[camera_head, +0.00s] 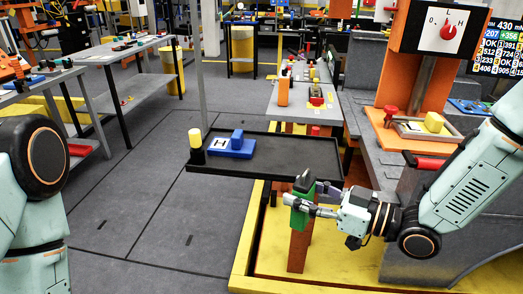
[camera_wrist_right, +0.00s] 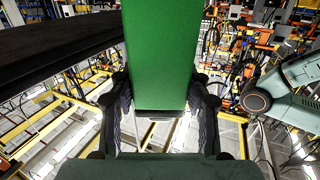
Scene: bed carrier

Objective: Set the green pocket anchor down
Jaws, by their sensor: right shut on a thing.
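The green pocket anchor (camera_head: 299,214) is between the fingers of my right gripper (camera_head: 308,203), just in front of the black tray's near right edge. In the right wrist view the green block (camera_wrist_right: 162,55) fills the middle, with the fingers shut on both its sides. An orange-brown post (camera_head: 299,250) shows directly below it; I cannot tell whether the two touch. My left arm shows at the left edge of the head view, but its gripper is out of view.
A yellow base frame (camera_head: 247,245) lies below. An orange panel with a dial (camera_head: 438,30) stands at right. Grey floor is clear at left.

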